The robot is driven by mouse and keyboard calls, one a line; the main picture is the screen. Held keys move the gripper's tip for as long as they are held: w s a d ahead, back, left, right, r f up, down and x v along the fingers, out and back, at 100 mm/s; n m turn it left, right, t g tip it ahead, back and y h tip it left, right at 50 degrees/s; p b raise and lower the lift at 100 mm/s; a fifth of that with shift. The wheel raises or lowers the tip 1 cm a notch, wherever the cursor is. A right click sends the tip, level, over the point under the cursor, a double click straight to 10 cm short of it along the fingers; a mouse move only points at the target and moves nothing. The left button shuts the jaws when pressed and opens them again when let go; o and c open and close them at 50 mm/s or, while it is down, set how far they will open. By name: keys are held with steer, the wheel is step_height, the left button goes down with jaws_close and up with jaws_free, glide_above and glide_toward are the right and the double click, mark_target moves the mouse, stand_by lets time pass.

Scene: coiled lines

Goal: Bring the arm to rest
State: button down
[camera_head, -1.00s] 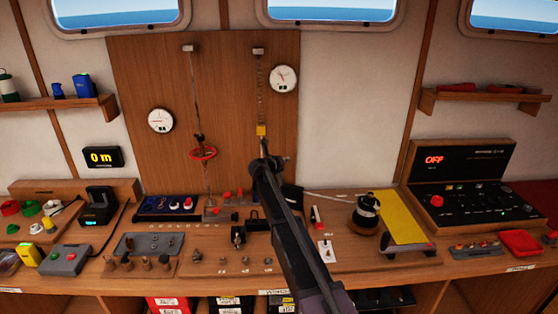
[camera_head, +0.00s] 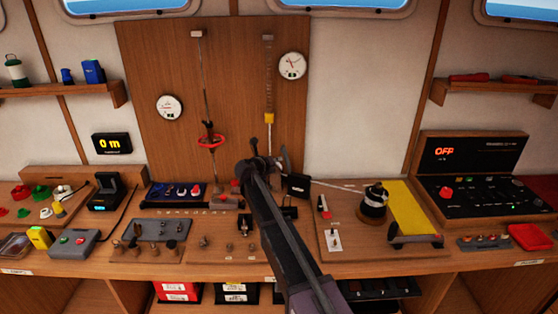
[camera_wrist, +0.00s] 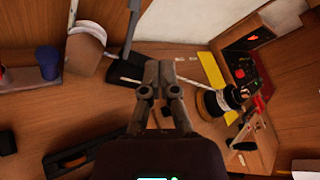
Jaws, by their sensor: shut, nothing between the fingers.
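My arm (camera_head: 275,225) reaches up from the bottom of the head view over the middle of the bench, bent at its far end in front of the wooden back panel. My gripper (camera_wrist: 159,69) shows clearly in the wrist view. Its two fingers are close together with nothing held between them, above the bench top. In the head view the fingers are hard to make out against the dark parts around the arm's end.
A dark drum (camera_head: 374,201) with a line stands right of my arm beside a yellow plate (camera_head: 411,208). A red handwheel (camera_head: 211,141) and a yellow block (camera_head: 269,118) are on the back panel (camera_head: 150,60). A control box (camera_head: 472,160) reading OFF stands at right.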

steer(key=s+d+f+m+g+y, duration=0.1)
steer(key=s+d+f+m+g, duration=0.3)
steer(key=s+d+m, duration=0.5)
steer(key=s+d+f+m+g, duration=0.3)
steer(key=s+d+f+m, duration=0.2)
steer(key=s+d+m, duration=0.35)
steer(key=s+d+f+m+g+y, duration=0.2)
steer(key=s+d+m+g+y, duration=0.1)
steer(key=s+m, duration=0.7)
steer(key=s+d+f+m+g+y, duration=0.2)
steer(key=s+d+m+y, duration=0.1)
steer(key=s+m, duration=0.7)
steer(key=s+y, duration=0.1)
steer(key=s, duration=0.2)
steer(key=shift+s+f+g, duration=0.15)
steer(key=shift+f+g, duration=0.2)
steer(key=shift+g, duration=0.05)
